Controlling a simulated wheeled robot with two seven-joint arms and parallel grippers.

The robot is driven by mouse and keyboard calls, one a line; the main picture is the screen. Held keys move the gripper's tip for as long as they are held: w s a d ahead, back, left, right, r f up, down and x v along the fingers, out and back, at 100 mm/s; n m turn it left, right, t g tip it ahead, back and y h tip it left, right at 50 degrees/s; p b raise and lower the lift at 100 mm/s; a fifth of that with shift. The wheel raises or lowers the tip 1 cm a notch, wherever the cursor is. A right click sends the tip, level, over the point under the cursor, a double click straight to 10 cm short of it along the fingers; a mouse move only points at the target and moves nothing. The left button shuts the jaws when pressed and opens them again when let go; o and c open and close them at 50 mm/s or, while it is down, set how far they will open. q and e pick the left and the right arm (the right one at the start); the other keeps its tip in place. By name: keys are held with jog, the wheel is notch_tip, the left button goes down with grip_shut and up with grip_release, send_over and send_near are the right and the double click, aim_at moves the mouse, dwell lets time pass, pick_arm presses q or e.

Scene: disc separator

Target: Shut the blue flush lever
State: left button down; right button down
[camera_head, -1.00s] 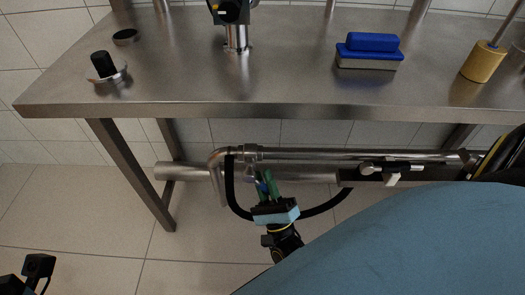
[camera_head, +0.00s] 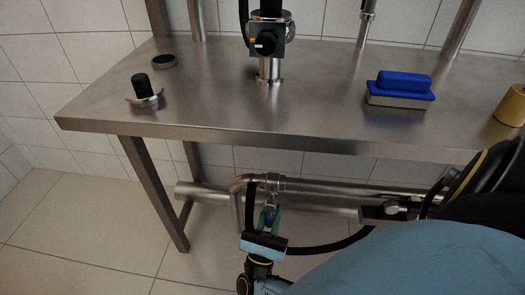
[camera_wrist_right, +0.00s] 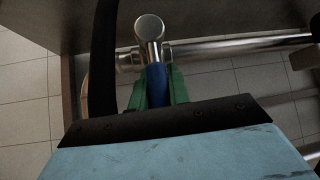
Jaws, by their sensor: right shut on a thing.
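The blue flush lever (camera_wrist_right: 156,86) shows in the right wrist view, hanging from a round metal valve knob (camera_wrist_right: 149,29). My right gripper (camera_wrist_right: 159,78) has its green fingers on both sides of the lever and is shut on it. In the head view the right gripper (camera_head: 268,216) is under the table at the pipe, with a small bit of the blue lever (camera_head: 269,221) between the green fingers. The lever's lower end is hidden behind the gripper body. My left gripper is not in view.
The steel table (camera_head: 300,115) overhangs the horizontal pipe (camera_head: 330,188). A black hose (camera_head: 335,243) loops close behind the gripper. A blue-topped brush block (camera_head: 401,87), a black-knobbed metal part (camera_head: 141,86) and a yellow cylinder (camera_head: 511,106) stand on the table.

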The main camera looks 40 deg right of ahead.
jog(key=shift+a, duration=0.1)
dwell(0.3)
jog(key=c, duration=1.3)
grip_release()
